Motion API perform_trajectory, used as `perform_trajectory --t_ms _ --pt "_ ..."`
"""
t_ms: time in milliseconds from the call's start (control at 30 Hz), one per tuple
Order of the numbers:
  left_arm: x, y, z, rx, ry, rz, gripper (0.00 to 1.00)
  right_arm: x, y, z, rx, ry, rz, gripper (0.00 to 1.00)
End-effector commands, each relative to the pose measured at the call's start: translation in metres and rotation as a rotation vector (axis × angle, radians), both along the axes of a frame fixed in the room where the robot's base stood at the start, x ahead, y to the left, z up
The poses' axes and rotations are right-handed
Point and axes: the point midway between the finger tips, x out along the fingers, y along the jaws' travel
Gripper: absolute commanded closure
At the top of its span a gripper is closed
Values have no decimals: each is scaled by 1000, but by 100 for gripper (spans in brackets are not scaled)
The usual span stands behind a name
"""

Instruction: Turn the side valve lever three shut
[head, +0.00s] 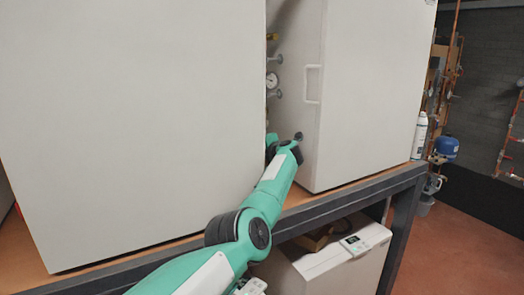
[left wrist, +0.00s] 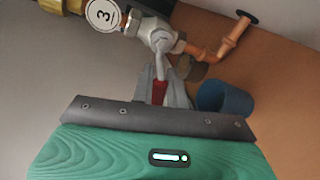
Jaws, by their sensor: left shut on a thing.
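The side valve (left wrist: 155,35) shows in the left wrist view as a metal body on a pipe, beside a round white tag marked 3 (left wrist: 102,14). Its lever (left wrist: 159,92) runs down from the valve body, with a red end between my fingers. My left gripper (left wrist: 163,82) is shut on this lever. In the head view my left arm reaches into the gap between two white cabinets, and its fingers and the valve are hidden there. My right gripper is in neither view.
White cabinets (head: 140,120) (head: 365,90) stand close on both sides of my left arm, on a dark-framed bench (head: 400,180). A gauge (head: 272,80) sits in the gap. A blue cup-like part (left wrist: 225,100) and copper pipe (left wrist: 235,32) are near my left gripper.

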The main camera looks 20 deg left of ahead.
Motion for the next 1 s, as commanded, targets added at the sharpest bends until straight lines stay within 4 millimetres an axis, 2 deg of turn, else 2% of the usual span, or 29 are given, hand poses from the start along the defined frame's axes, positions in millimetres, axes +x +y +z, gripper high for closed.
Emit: perform_trajectory --t_ms 133,400,933,967,1000 --pt "0 0 2 40 50 0 100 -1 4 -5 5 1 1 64" --pt "0 0 5 80 100 -1 100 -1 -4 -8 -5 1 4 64" --pt "0 0 6 88 111 0 100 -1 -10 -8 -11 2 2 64" --pt "0 0 6 88 111 0 81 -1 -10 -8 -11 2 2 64" --pt "0 0 6 88 111 0 73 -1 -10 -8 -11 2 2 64"
